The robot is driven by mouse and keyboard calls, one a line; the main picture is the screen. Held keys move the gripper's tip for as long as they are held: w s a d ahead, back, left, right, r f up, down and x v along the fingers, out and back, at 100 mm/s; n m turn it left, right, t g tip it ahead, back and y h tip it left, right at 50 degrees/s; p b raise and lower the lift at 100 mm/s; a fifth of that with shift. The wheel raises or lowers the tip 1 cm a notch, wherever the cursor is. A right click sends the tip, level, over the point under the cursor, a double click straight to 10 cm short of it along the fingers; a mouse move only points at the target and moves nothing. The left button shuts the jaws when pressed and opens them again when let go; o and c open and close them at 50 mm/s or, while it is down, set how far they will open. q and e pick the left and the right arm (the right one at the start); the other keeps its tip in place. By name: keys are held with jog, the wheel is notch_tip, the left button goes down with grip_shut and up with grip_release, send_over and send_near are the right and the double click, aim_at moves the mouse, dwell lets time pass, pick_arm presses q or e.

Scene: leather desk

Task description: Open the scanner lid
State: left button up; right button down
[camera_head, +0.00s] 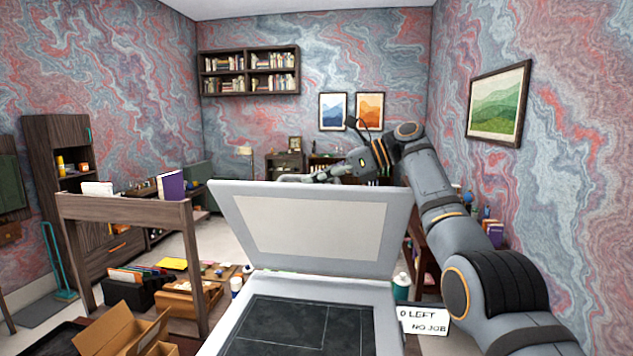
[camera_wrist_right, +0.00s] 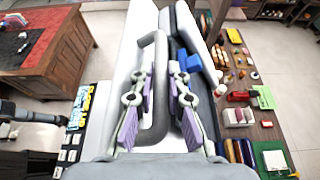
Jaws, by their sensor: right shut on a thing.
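The scanner (camera_head: 300,318) stands in front of me with its dark glass bed bare. Its grey lid (camera_head: 310,226) is raised and tilted up, with its pale inner side facing me. My right gripper (camera_head: 322,174) is at the lid's top edge, partly hidden behind it. In the right wrist view, my right gripper (camera_wrist_right: 160,78) has its purple-padded fingers on either side of the lid's grey bar handle (camera_wrist_right: 157,110) and is shut on it. My left gripper is not in view.
A sign (camera_head: 424,321) reading "0 LEFT NO JOB" stands right of the scanner. A wooden shelf frame (camera_head: 125,208), an open cardboard box (camera_head: 118,330) and a bottle (camera_head: 401,286) are close by. My right arm spans the right side.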

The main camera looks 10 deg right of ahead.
jog(key=shift+f, duration=0.15)
jog(key=c, duration=1.7)
grip_release()
jog(key=shift+o, duration=0.4)
jog(key=shift+w, duration=0.15)
jog(key=v, duration=0.7)
jog(key=shift+d, duration=0.25)
jog(key=shift+a, duration=0.2)
